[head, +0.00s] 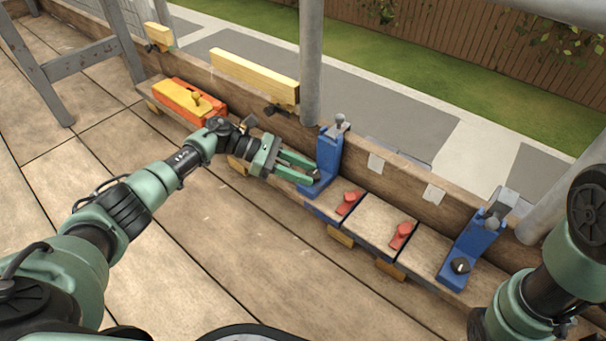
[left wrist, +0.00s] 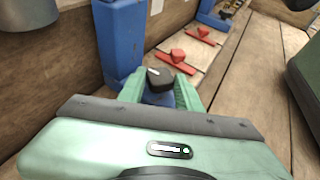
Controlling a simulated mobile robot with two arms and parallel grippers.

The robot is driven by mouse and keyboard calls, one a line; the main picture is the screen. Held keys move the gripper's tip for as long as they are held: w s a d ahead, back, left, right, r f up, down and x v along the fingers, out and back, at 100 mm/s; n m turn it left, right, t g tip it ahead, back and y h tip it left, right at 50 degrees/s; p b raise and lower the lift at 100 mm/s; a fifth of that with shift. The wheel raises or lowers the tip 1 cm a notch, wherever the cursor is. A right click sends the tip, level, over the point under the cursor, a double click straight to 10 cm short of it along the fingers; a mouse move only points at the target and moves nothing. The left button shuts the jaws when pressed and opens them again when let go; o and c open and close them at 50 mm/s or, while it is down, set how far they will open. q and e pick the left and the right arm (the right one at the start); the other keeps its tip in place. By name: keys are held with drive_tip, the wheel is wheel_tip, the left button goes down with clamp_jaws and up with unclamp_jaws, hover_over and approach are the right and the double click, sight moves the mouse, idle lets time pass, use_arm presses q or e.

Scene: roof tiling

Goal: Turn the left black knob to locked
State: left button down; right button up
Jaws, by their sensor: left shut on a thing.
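The left black knob (left wrist: 160,80) sits on the foot of the left blue bracket (head: 328,157), which also shows in the left wrist view (left wrist: 121,40). A white mark shows on top of the knob. My left gripper (head: 308,173) reaches down to this foot, and its green fingers are shut on the knob, one on each side. In the head view the fingers hide the knob. The right black knob (head: 460,266) is on the foot of the right blue bracket (head: 470,247), apart from my gripper. My right arm shows at the right edge, but its gripper is not discernible.
Two red knobs (head: 348,203) (head: 402,234) stand on the boards between the brackets. An orange and yellow box (head: 188,101) and a yellow beam (head: 254,76) lie to the left. A grey pole (head: 311,60) rises behind the left bracket. The plank floor in front is clear.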

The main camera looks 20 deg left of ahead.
use_arm(q)
drive_tip(key=shift+w+d+m+g, duration=0.1)
drive_tip(key=shift+w+m+g, duration=0.05)
drive_tip(key=shift+m+g, duration=0.65)
drive_tip(key=c, duration=1)
unclamp_jaws()
drive_tip(key=shift+a+r, duration=0.2)
drive_tip(key=shift+a, duration=0.2)
drive_tip(key=p+v, duration=0.1)
drive_tip(key=v, duration=0.6)
drive_tip(key=shift+f, duration=0.1)
